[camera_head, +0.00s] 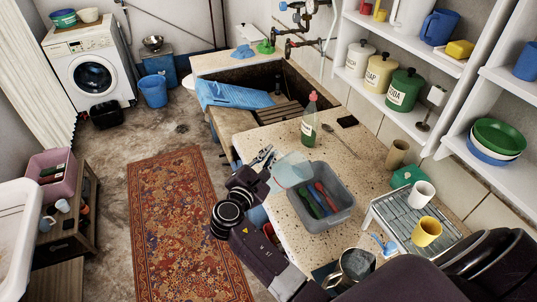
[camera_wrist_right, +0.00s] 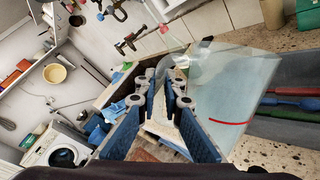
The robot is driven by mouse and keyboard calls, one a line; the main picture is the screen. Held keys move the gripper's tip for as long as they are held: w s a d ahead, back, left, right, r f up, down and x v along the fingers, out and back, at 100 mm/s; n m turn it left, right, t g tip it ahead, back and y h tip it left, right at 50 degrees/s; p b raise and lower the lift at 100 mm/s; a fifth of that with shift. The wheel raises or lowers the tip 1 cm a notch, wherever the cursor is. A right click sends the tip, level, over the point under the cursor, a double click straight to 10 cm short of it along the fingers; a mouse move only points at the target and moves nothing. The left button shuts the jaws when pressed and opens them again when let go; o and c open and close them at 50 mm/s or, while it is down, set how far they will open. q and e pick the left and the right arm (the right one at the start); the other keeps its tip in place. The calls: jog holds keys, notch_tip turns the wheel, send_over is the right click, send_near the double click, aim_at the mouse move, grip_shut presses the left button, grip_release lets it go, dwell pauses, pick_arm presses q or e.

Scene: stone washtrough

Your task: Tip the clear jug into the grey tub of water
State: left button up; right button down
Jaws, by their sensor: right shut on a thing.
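The clear jug (camera_head: 290,172) is a pale see-through vessel at the far left corner of the grey tub (camera_head: 347,213). In the right wrist view the jug (camera_wrist_right: 232,95) shows a red line on its side. My right gripper (camera_head: 262,160) is shut on the jug from its left side; the exact grip spot is hard to make out. The gripper's blue pads (camera_wrist_right: 165,115) show in the wrist view. The tub stands on the speckled counter, with green, red and blue handled things lying in it. I cannot tell the jug's exact tilt or contents. My left gripper is not in view.
A draining tray (camera_head: 405,243) with a white and a yellow mug is to the right. A metal pitcher (camera_head: 355,266) stands in front. The stone trough (camera_head: 285,85) lies beyond; shelves line the right wall.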

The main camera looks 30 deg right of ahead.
aim_at(284, 159)
jog(key=shift+d+r, duration=0.1)
jog(key=shift+r, duration=0.05)
jog(key=shift+s+d+r+m+y, duration=0.25)
jog(key=shift+s+d+m, duration=0.35)
jog(key=shift+m, duration=0.3)
jog(key=shift+f, duration=0.1)
dwell(0.4)
jog(key=shift+s+d+m+y, duration=0.35)
jog(key=shift+s+d+m, duration=0.35)
jog(key=shift+m, duration=0.2)
dwell(0.9)
jog(key=shift+s+d+f+m+t, duration=0.25)
jog(key=shift+s+d+m+t, duration=0.05)
jog(key=shift+d+m, duration=0.1)
jog(key=shift+s+d+m, duration=0.35)
jog(key=shift+m, duration=0.15)
